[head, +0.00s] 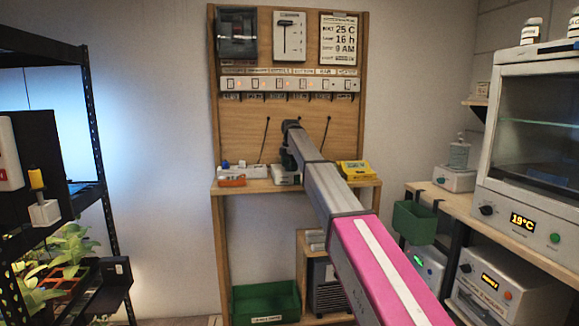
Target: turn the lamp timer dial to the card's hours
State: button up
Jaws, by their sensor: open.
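The card (339,39) hangs at the upper right of the wooden board and reads 25 C, 16 h and 9 AM, small but legible. My arm reaches from the lower right to the shelf at the board's foot. My gripper (289,150) is at its far end, just above the shelf and in front of the board. It is open, and its fingertips are hard to make out. A whitish device (284,178) sits on the shelf below it, partly hidden. I cannot make out the lamp timer dial or its setting.
A row of switches (290,84) crosses the board below a dark-windowed box (237,33). White and orange items (232,180) and a yellow case (356,169) flank the gripper on the narrow shelf. A plant rack (95,130) stands left; an incubator (535,140) stands right.

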jog(key=shift+c, duration=0.3)
jog(key=c, duration=0.9)
jog(key=shift+o, duration=0.2)
